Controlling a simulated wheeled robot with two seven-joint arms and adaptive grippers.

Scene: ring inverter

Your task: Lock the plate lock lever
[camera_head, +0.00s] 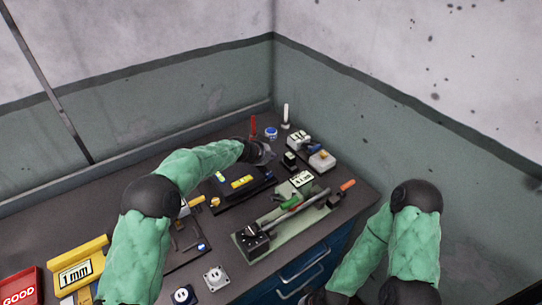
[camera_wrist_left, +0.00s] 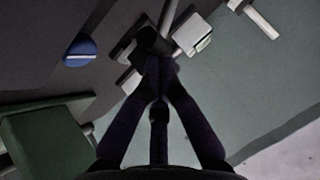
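A green ring-inverter fixture (camera_head: 284,222) sits near the front edge of the bench, with a green handle (camera_head: 291,202) and an orange-tipped lever (camera_head: 347,185). I cannot tell which part is the plate lock lever. My left gripper (camera_head: 264,153) is at the back of the bench, behind the fixture and beside a small black block (camera_head: 289,159). In the left wrist view its dark fingers (camera_wrist_left: 158,68) converge at the tips, against or just in front of a dark cylindrical part (camera_wrist_left: 152,40). I cannot tell if they hold it. My right gripper is out of view; only its arm shows, low at the right.
A red upright (camera_head: 253,125), a blue round part (camera_head: 271,133) and a white upright (camera_head: 286,114) stand behind the left gripper. White-topped blocks (camera_head: 321,160) are to its right. Yellow and red trays (camera_head: 78,270) are at front left.

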